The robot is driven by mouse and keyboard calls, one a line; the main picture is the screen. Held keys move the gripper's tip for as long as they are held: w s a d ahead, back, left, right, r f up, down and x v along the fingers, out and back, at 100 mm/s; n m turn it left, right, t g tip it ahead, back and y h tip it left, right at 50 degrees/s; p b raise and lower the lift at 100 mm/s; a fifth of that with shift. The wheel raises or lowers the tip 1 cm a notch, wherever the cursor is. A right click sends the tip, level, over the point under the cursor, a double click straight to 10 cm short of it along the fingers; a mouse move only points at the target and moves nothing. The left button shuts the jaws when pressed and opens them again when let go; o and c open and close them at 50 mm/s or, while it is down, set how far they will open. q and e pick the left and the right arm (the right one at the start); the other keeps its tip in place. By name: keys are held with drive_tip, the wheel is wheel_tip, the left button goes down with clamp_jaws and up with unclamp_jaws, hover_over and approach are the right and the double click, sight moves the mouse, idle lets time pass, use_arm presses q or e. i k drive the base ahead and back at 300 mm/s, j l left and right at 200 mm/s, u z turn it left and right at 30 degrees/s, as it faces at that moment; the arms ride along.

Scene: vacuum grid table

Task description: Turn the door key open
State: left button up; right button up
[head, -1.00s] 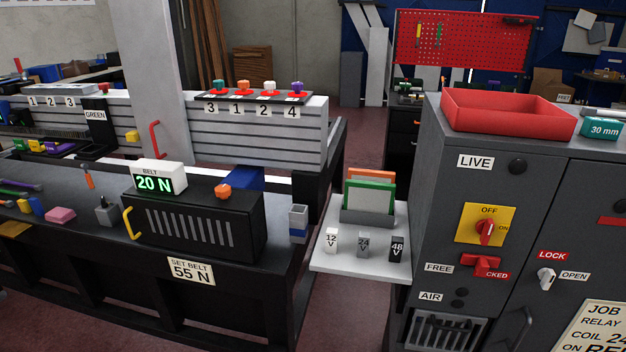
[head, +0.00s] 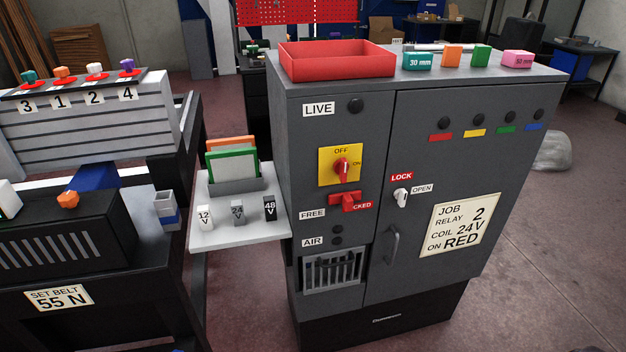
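The door key (head: 402,197) is a small light-grey knob on the front of the dark grey cabinet (head: 330,275). It sits between the red LOCK label (head: 401,176) above it and the white OPEN label (head: 422,189) to its right. It looks roughly upright, though its exact angle is too small to tell. The cabinet door (head: 470,130) is shut, with a dark handle (head: 392,245) below the key. Neither of my grippers shows in the head view.
The yellow OFF/ON plate has a red switch (head: 342,167), with a red slider (head: 348,200) below it. A white side shelf (head: 240,236) with relay blocks juts out left of the cabinet. A red tray (head: 336,60) stands on top.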

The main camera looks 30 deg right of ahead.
sight(400, 194)
drive_tip(key=z, duration=1.8)
